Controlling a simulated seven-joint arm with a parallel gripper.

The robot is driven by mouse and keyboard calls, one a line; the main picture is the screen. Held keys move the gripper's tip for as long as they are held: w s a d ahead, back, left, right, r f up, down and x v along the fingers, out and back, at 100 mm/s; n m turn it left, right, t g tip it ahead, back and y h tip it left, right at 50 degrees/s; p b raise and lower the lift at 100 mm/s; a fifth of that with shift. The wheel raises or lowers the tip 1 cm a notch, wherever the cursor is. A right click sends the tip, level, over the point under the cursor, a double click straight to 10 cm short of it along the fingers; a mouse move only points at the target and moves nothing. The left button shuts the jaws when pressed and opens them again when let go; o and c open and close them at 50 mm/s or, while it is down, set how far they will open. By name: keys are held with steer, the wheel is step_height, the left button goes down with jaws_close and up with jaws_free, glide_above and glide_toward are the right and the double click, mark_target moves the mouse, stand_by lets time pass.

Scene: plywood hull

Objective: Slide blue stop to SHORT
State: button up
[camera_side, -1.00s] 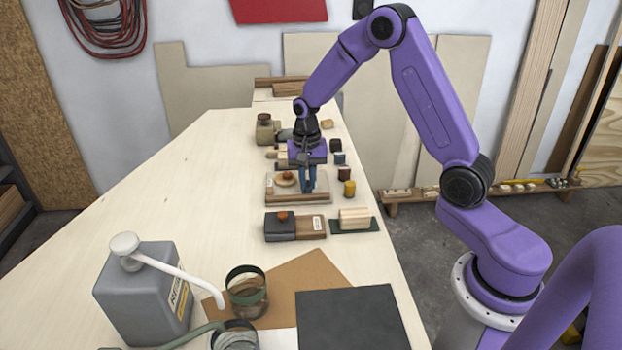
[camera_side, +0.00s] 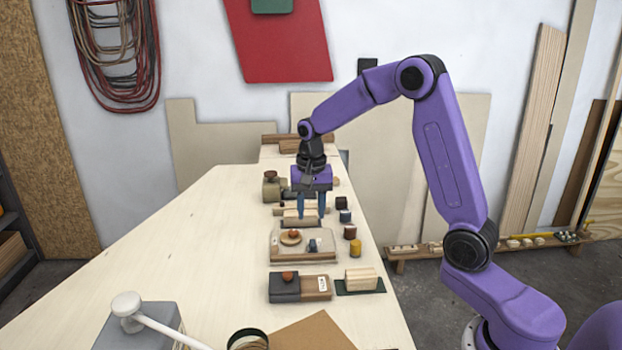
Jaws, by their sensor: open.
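A small blue-grey piece, which looks like the blue stop (camera_side: 313,246), sits on the right part of a pale board (camera_side: 277,249) with a wooden front strip. A round wooden disc with a red knob (camera_side: 291,237) is to its left on the same board. My gripper (camera_side: 310,221) is open, with its two blue fingers pointing down. It is above or behind the far edge of the board, apart from the stop, and nothing shows held in it. I cannot read a SHORT mark at this size.
A dark block with a red knob (camera_side: 285,288) and a ridged wooden block on a green mat (camera_side: 361,279) stand nearer the camera. Yellow (camera_side: 355,247) and dark red (camera_side: 350,231) pieces line the right side. Wooden pieces lie behind the fingers.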

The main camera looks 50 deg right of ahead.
step_height(320, 180, up, 9)
steer(key=shift+f, duration=0.2)
stand_by(0.4)
steer(key=s+a+f+n, duration=0.2)
steer(key=s+a+n, duration=0.85)
steer(key=s, duration=0.25)
steer(key=s+f+n, duration=0.2)
steer(key=s+n, duration=0.3)
steer(key=s, duration=0.5)
steer(key=s+f+n, duration=0.2)
steer(key=s+n, duration=0.4)
steer(key=s, duration=0.3)
steer(key=shift+s, duration=0.35)
